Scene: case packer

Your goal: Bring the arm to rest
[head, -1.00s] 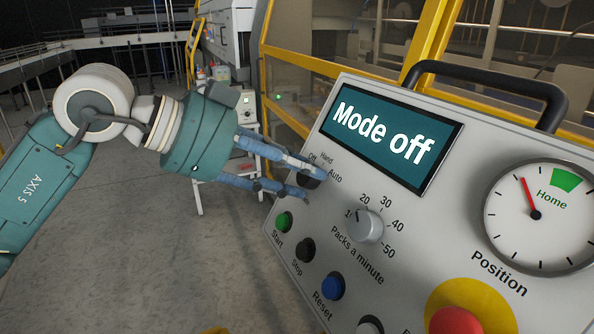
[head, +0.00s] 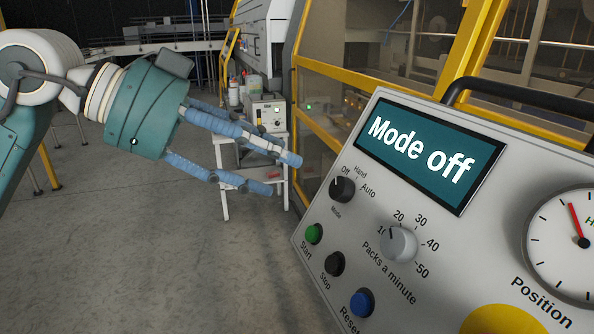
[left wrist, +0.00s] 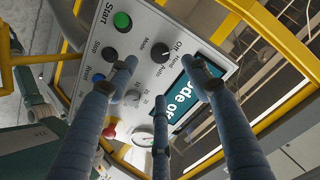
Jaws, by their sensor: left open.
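My left gripper (head: 280,173) is open and empty, with blue padded fingers, to the left of the control panel (head: 330,290) and apart from its mode knob in the head view. The black mode knob (head: 342,190) is fully visible, and the screen (head: 425,150) reads "Mode off". In the left wrist view the gripper's fingers (left wrist: 150,80) spread in front of the panel. The mode knob (left wrist: 160,53) shows between them, and one finger partly covers the screen (left wrist: 190,97). My right gripper is not in view.
The panel carries a green start button (head: 314,233), a black stop button (head: 334,264), a blue reset button (head: 362,303) and a packs-a-minute knob (head: 400,243). A yellow-framed machine (head: 330,135) stands behind. A small white table (head: 222,182) is beyond the gripper. Floor at left is clear.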

